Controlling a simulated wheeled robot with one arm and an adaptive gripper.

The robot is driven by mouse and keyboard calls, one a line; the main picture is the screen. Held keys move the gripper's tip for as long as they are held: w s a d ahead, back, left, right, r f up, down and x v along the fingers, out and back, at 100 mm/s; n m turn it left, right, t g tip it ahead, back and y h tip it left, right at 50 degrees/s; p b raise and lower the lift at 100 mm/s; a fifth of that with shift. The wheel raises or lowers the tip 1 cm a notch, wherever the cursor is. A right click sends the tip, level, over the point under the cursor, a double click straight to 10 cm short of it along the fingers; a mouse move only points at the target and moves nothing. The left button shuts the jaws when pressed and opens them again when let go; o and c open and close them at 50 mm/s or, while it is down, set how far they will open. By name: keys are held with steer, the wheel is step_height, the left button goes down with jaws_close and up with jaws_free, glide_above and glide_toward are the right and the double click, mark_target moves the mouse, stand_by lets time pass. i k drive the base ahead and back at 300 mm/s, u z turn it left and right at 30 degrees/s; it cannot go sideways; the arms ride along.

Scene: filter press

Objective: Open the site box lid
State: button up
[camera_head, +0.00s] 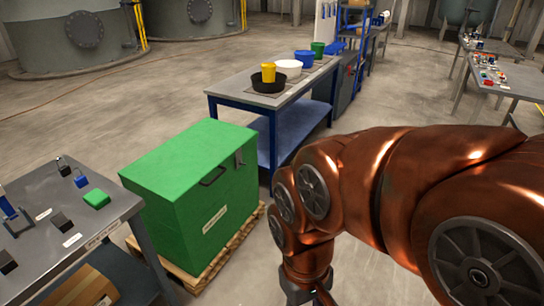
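The green site box (205,205) stands on a wooden pallet left of the middle in the head view. Its green lid (187,155) lies flat and closed on top. A dark handle (212,176) is on the front face near the lid's edge, and a latch-like dark fitting (239,158) sits right of it. My copper-coloured arm reaches in from the right and bends down in front of the box's right side. My gripper is below the bottom edge of the picture, so its fingers are hidden.
A grey table (60,245) with padlocks and a small green block stands close left of the box. A blue-framed bench (262,98) with buckets stands behind it. The wooden pallet (214,266) juts out in front. Open concrete floor lies left behind the box.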

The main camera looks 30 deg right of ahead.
mark_target(172, 171)
steer(key=u, duration=0.3)
steer(key=k, duration=1.1)
steer(key=z, duration=0.4)
steer(key=i, duration=1.3)
steer(key=u, duration=1.05)
steer(key=i, duration=0.3)
steer(key=u, duration=0.25)
